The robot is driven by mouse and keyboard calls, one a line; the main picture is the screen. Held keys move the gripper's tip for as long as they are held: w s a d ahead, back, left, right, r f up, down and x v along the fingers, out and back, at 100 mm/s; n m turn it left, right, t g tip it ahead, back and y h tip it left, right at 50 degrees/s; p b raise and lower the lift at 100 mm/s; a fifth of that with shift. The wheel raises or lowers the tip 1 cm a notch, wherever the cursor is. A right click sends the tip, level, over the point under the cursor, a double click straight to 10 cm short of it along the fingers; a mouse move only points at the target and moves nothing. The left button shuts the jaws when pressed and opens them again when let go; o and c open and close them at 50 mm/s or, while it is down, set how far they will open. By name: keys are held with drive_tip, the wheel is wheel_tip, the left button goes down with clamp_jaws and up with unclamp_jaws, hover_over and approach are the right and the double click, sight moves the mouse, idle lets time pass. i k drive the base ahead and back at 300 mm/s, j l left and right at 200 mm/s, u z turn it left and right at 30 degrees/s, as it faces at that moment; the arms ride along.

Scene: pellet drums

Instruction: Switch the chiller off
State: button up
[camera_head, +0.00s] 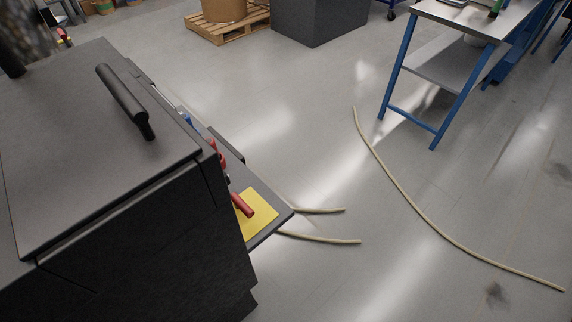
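A dark grey cabinet (90,150) with a black bar handle (122,100) on its top fills the left side. It may be the chiller, but no label shows. On its right side a grey panel (270,226) juts out and carries a yellow plate (262,208). A red handle (243,205) sits on the yellow plate, like a main switch. Its on or off position cannot be told from here. Small red and blue fittings (214,146) show behind it, partly hidden by the cabinet's edge. My gripper is not in view.
Pale hoses (325,239) come out under the panel, and a long one (410,197) lies across the floor. A blue-legged table (455,68) stands at the right. A pallet (215,32) with a brown drum and a dark grey box (318,20) stand behind. The middle floor is otherwise clear.

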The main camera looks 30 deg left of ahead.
sight(238, 203)
drive_tip(key=i+z, duration=0.2)
drive_tip(key=i, duration=0.55)
drive_tip(key=i+l+u, duration=0.15)
drive_tip(key=u, duration=0.25)
drive_tip(key=i+l+u, duration=0.25)
drive_tip(key=u, duration=0.15)
drive_tip(key=l+u, duration=0.2)
drive_tip(key=u, duration=0.25)
drive_tip(key=l+u, duration=0.3)
drive_tip(key=u, duration=0.15)
drive_tip(key=l+u, duration=0.25)
drive_tip(key=u, duration=0.2)
drive_tip(key=l+u, duration=0.2)
drive_tip(key=u, duration=0.2)
drive_tip(key=k+l+u, duration=0.2)
drive_tip(key=j, duration=0.15)
